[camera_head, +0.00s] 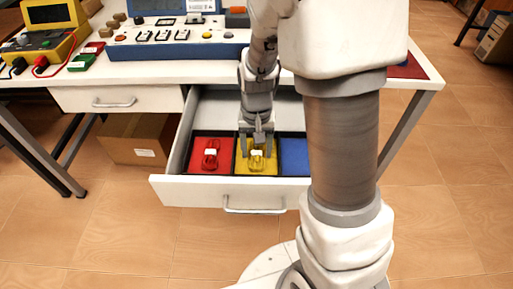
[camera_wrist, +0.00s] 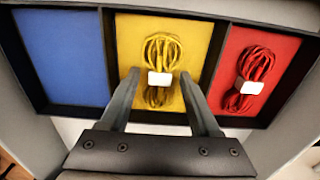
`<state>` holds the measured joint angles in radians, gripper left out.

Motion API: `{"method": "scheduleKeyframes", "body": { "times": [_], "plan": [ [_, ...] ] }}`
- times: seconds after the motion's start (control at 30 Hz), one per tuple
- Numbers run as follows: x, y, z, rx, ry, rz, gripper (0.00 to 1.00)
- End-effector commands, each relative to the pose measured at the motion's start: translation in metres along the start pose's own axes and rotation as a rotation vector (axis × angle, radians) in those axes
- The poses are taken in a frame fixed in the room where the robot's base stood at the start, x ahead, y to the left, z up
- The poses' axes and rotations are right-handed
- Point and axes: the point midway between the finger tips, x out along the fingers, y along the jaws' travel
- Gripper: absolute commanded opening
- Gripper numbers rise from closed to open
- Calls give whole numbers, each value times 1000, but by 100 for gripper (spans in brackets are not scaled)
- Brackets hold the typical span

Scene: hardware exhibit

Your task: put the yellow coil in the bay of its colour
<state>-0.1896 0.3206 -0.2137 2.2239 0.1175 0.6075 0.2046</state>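The yellow coil (camera_wrist: 162,48), bound with a white band, lies in the yellow bay (camera_wrist: 200,40) of the open drawer. It also shows in the head view (camera_head: 257,164), partly behind my fingers. My gripper (camera_wrist: 159,76) is just over the coil, with one finger on each side of it. The fingers are apart, and yellow floor shows between the left finger and the coil. The near half of the coil is in shadow. How far the fingertips are above the bay floor is hard to tell.
A red coil (camera_wrist: 255,65) lies in the red bay (camera_wrist: 285,40) beside it. The blue bay (camera_wrist: 62,55) looks empty. The drawer front (camera_head: 190,192) stands pulled out below the white table, which holds instruments (camera_head: 180,38). A cardboard box (camera_head: 138,138) sits on the floor at left.

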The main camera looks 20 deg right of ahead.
Motion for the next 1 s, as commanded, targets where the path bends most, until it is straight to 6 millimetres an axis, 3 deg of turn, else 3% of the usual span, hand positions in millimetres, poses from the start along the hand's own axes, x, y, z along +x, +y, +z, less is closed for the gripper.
{"method": "scheduleKeyframes", "body": {
  "times": [0.37,0.8,1.0],
  "plan": [
    [-8,0,0,-1,1,-1,64],
    [-97,0,-1,-1,4,-1,64],
    [-120,0,0,0,2,-1,64]
  ]
}}
